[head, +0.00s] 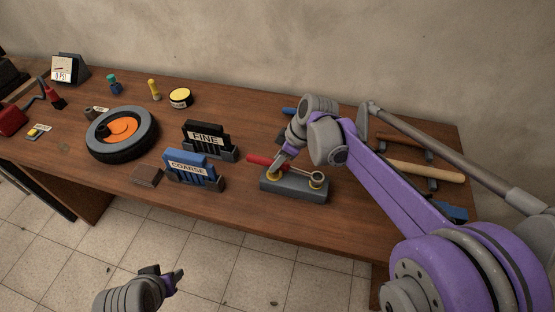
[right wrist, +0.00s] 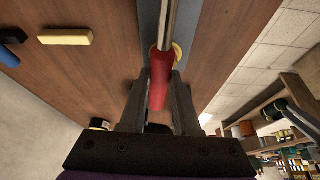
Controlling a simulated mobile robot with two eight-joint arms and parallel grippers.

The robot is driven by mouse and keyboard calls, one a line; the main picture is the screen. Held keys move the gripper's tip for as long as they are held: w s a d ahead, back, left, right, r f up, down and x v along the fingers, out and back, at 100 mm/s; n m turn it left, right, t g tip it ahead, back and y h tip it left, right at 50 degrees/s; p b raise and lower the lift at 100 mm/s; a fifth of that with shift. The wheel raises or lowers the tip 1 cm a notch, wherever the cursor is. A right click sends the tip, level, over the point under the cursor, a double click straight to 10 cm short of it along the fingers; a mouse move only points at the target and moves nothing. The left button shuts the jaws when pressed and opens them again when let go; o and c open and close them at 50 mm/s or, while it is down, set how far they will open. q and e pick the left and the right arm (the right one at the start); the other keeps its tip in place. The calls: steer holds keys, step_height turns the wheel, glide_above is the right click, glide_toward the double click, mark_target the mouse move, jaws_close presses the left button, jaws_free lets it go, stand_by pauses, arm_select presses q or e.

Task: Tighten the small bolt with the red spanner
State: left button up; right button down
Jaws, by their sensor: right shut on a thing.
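The red spanner (head: 259,160) lies over a dark grey block (head: 294,191) on the bench, its steel shaft running right. Its ring end (head: 317,175) is at the brass bolt at the block's right end; whether it is fully seated I cannot tell. Another brass bolt (head: 273,176) sits at the left end, under the handle. My right gripper (head: 277,164) is shut on the red handle, which also shows between its fingers in the right wrist view (right wrist: 160,82). My left gripper (head: 166,273) is open and empty in front of the bench, over the floor.
Left of the block stand a blue COARSE holder (head: 190,170) and a black FINE holder (head: 206,138). A tyre (head: 122,134) with an orange hub lies farther left. Hammers (head: 425,171) lie at the right, behind my right arm. A wall is behind the bench.

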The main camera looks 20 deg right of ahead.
arm_select(q)
steer(key=shift+s+f+b, duration=0.1)
steer(key=shift+f+b, duration=0.2)
steer(key=shift+f, duration=0.1)
steer(key=shift+r, duration=0.1)
steer(key=shift+r+p, duration=0.4)
steer(key=shift+f, duration=0.15)
stand_by(2.4)
steer(key=shift+w+r, duration=0.2)
steer(key=shift+r, duration=0.15)
steer(key=shift+s+f, duration=0.1)
steer(key=shift+f, duration=0.1)
stand_by(2.1)
steer(key=shift+r, duration=0.35)
stand_by(0.3)
